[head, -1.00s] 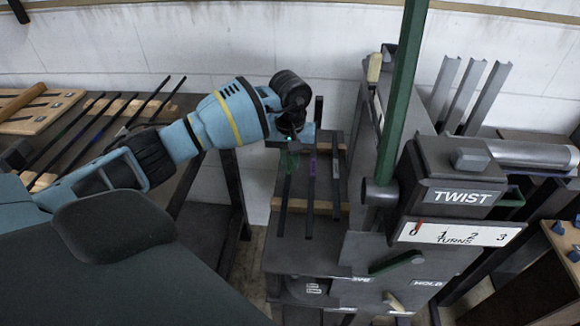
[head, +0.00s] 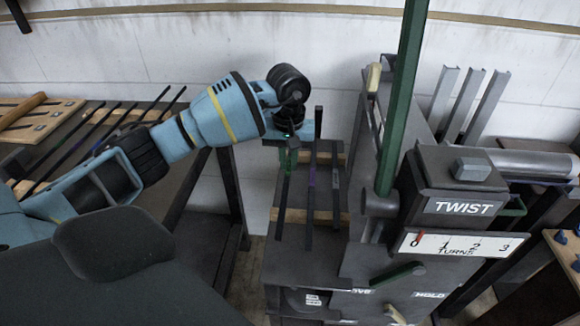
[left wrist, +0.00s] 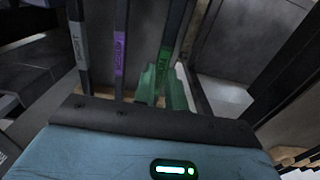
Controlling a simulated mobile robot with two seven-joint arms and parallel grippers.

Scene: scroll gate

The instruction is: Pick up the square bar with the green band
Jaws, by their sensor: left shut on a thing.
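The square bar with the green band (head: 282,203) is a dark, slim bar at the left of a row on a rack. Its green band (left wrist: 166,63) shows in the left wrist view. My left gripper (head: 287,157) is at the bar's upper part, shut on it. The green fingers (left wrist: 163,88) close around the bar just by the band. I cannot tell whether the bar is clear of the rack's wooden rails. My right gripper is not in view.
A purple-banded bar (head: 311,180) and a grey-banded bar (left wrist: 79,45) lie close beside it. The machine marked TWIST (head: 462,208), with a tall green lever (head: 400,110), stands to the right. A side table (head: 185,170) with several bars is left.

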